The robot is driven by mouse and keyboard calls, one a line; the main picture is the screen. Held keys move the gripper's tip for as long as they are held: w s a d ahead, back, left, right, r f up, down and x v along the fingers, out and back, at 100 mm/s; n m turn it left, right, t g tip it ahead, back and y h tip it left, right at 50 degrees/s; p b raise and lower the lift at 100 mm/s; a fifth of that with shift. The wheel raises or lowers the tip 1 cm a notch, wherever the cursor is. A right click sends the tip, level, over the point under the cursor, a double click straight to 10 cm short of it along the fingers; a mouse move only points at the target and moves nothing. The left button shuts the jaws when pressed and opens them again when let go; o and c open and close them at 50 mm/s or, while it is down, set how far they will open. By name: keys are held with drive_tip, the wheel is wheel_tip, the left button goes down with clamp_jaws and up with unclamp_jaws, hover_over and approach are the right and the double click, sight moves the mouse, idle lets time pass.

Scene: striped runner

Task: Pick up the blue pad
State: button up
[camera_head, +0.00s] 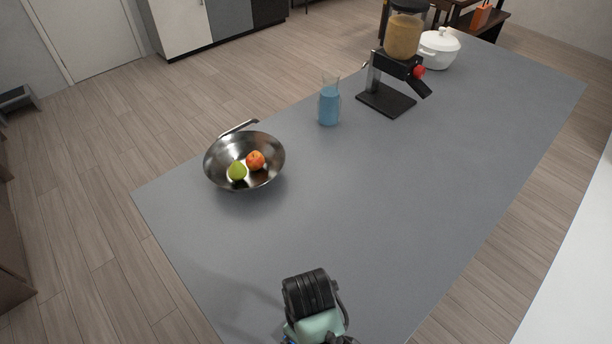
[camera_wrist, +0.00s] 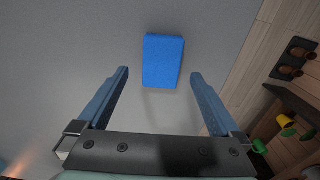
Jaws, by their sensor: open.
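The blue pad (camera_wrist: 163,61) is a bright blue rectangle lying flat on the grey table in the wrist view. It lies ahead of my gripper (camera_wrist: 161,85), roughly centred between the two blue fingers. The fingers are spread wide and nothing is between them; they do not touch the pad. In the head view my arm's wrist (camera_head: 312,300) shows at the bottom, over the near part of the table. The pad and the fingertips are hidden there.
The grey table (camera_head: 400,190) is mostly bare around my arm. A steel pan (camera_head: 216,172) holds a green and an orange-red fruit. Beyond stand a pitcher of blue liquid (camera_head: 329,104), a dispenser (camera_head: 392,75) and a white pot (camera_head: 439,48). A table edge shows right of the pad.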

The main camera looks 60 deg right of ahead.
drive_tip(key=shift+w+a+f+p, duration=0.1)
drive_tip(key=shift+f+p, duration=0.25)
drive_tip(key=shift+f, duration=1.05)
drive_tip(key=shift+a+f+p, duration=0.1)
drive_tip(key=shift+f+p, duration=0.2)
drive_tip(key=shift+f, duration=1.05)
drive_tip(key=c, duration=1.3)
drive_tip(key=shift+o, duration=0.2)
wheel_tip(320, 180, up, 10)
drive_tip(key=b, duration=0.1)
